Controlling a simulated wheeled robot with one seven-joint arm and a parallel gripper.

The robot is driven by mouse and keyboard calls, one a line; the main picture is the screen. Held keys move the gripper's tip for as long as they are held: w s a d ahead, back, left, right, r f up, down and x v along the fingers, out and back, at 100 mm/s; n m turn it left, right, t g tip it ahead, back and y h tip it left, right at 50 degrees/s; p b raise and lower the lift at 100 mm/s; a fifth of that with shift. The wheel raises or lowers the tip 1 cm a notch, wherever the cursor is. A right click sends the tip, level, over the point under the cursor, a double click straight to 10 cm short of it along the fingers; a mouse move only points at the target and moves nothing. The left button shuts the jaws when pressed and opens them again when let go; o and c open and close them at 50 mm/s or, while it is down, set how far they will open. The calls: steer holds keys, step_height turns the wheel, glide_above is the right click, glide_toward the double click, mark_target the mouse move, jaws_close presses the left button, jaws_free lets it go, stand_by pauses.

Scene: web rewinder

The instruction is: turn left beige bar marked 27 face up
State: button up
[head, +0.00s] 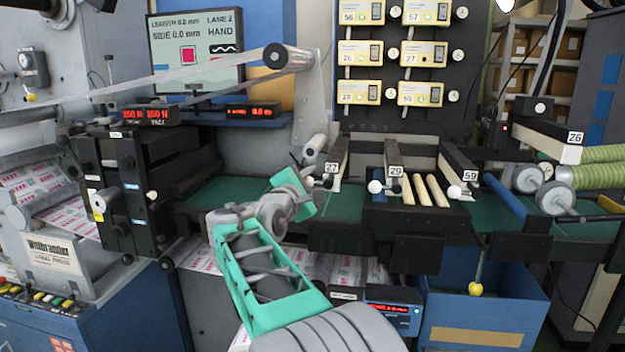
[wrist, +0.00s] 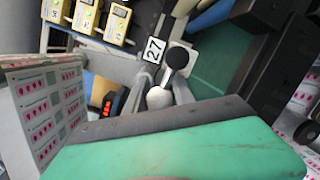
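The bar marked 27 (head: 338,157) is a beige and black bar at the left of the bar row on the machine's green bed. Its white number plate faces the camera at its near end. In the wrist view the 27 plate (wrist: 153,50) shows tilted, with a black ball and a pale rounded knob (wrist: 160,97) close by. My gripper (head: 315,183) is at the near end of this bar, beside the plate. In the wrist view grey finger-like parts (wrist: 161,90) lie on both sides of the pale knob. I cannot tell whether they touch it. The teal housing hides the lower part.
Bars marked 29 (head: 394,160) and 59 (head: 456,167) stand to the right, with pale rods between them. A bar marked 26 (head: 558,140) is at the far right. Yellow number boxes (head: 421,53) hang on the panel above. A blue bin (head: 483,318) stands below the bed.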

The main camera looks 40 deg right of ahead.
jaws_close()
